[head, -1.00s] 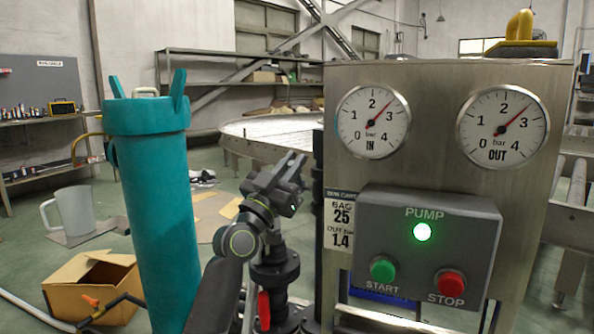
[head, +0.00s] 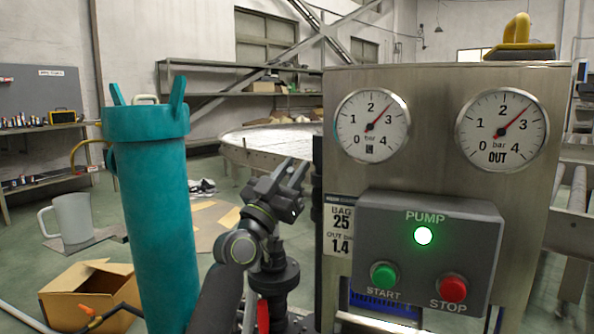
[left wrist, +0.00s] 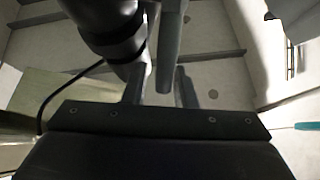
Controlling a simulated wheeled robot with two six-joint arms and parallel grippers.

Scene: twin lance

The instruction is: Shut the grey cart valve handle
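My left gripper (head: 291,172) is in the middle of the head view, just left of the steel pump cart (head: 440,178). Its two fingers stand apart. In the left wrist view the fingers of this gripper (left wrist: 160,92) also show apart, and a long grey bar (left wrist: 171,45), which looks like the grey valve handle, reaches down between them. I cannot tell whether a finger touches it. In the head view I cannot make out the grey handle. A red handle (head: 263,314) shows low beside the black fitting under my gripper. My right gripper is out of view.
A teal cylinder (head: 152,220) stands left of my left arm. An open cardboard box (head: 72,300) and a pale mug (head: 72,214) are on the floor at left. The pump box (head: 420,260) has a lit green lamp. A dark cylinder (left wrist: 112,30) lies beside the grey bar.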

